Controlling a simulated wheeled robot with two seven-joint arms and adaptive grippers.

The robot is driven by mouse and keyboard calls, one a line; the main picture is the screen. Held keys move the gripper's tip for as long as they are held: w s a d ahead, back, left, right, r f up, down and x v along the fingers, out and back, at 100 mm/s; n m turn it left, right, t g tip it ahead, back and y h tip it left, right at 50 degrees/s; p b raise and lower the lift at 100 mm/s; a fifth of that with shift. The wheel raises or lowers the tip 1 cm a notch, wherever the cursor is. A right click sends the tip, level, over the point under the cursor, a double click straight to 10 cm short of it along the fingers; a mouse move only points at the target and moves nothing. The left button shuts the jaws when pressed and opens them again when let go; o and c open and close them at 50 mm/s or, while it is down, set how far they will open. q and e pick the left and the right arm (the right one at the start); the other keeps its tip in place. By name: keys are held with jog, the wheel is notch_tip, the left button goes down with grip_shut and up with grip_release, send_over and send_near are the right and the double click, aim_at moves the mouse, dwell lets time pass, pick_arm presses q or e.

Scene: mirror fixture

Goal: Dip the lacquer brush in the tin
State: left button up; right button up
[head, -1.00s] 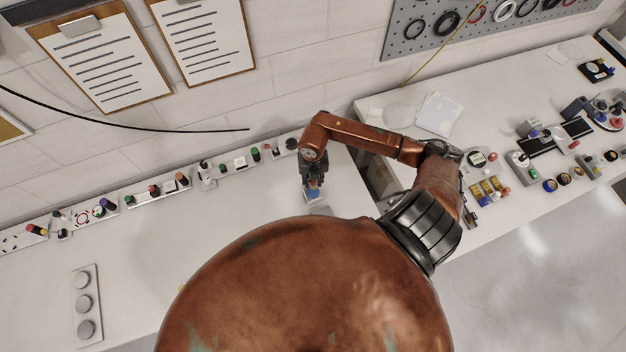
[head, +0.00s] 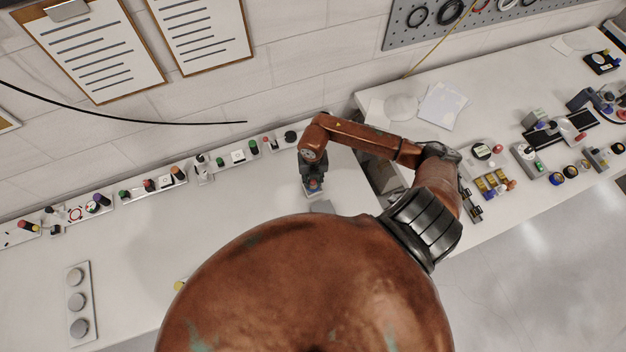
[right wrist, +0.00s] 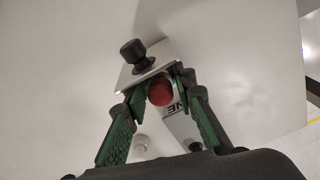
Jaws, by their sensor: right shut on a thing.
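My right gripper (head: 314,186) is low over the white bench, near its right end. In the right wrist view its green-padded fingers (right wrist: 158,92) are closed about a small metal piece (right wrist: 148,72) with a red round knob (right wrist: 160,92) and a black knob (right wrist: 134,52). The red part also shows at the fingertips in the head view. Whether the piece touches the bench is unclear. I cannot make out a lacquer brush or a tin in either view. My left gripper is out of view.
A row of small switches and buttons (head: 164,183) lines the wall edge. A panel with grey discs (head: 77,302) lies at left. A grey plate (head: 322,206) lies just below the gripper. Several devices (head: 490,183) crowd the right bench. The middle of the left bench is clear.

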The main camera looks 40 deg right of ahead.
jog(key=shift+s+f+b, duration=0.1)
jog(key=shift+f+b, duration=0.3)
jog(key=shift+f, duration=0.15)
dwell(1.6)
jog(key=shift+r+p, duration=2.6)
jog(key=shift+r, duration=1)
jog(key=shift+f, duration=0.1)
